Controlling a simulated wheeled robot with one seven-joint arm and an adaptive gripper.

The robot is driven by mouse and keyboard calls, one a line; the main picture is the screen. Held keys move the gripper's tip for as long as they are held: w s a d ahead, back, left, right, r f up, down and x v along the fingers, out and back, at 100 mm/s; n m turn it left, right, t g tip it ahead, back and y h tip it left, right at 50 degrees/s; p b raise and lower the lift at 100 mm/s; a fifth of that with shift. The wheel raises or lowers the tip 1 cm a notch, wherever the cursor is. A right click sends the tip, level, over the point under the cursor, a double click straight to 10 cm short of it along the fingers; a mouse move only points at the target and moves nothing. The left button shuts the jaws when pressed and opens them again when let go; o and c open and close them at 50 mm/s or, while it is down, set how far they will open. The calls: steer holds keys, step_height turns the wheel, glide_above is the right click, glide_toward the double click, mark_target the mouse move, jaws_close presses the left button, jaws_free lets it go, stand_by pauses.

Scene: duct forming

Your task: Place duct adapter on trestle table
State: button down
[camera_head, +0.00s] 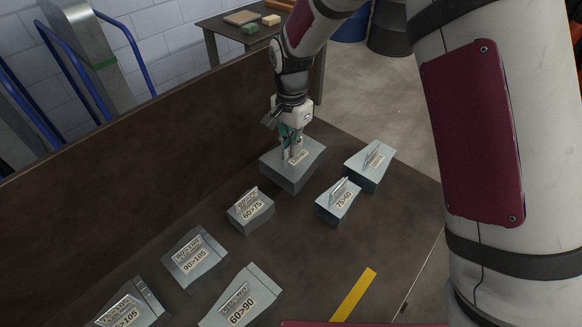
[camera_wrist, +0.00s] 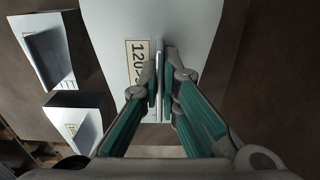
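A grey sheet-metal duct adapter (camera_head: 290,172) rests at the far end of the brown bench (camera_head: 330,262). My gripper (camera_head: 293,150) points down at its upright tab. In the wrist view the adapter (camera_wrist: 190,20) has a label starting "120", and my gripper (camera_wrist: 161,85) has its two green-padded fingers close on either side of the thin tab, apparently shut on it. The adapter looks level on the bench. A small table (camera_head: 228,27) stands behind the bench; I cannot tell which of the two is the trestle table.
Several other labelled adapters share the bench, including "60>75" (camera_head: 250,212), "75>60" (camera_head: 338,202) and one at the right (camera_head: 370,165). A raised back panel (camera_head: 130,135) runs along its left side. Small blocks (camera_head: 250,28) lie on the rear table.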

mark_target(292, 158)
steer(key=shift+f, duration=2.15)
steer(key=shift+f, duration=0.1)
steer(key=c, duration=1.8)
jaws_free()
step_height(292, 158, up, 11)
steer(key=shift+w+r, duration=0.1)
steer(key=shift+r, duration=0.55)
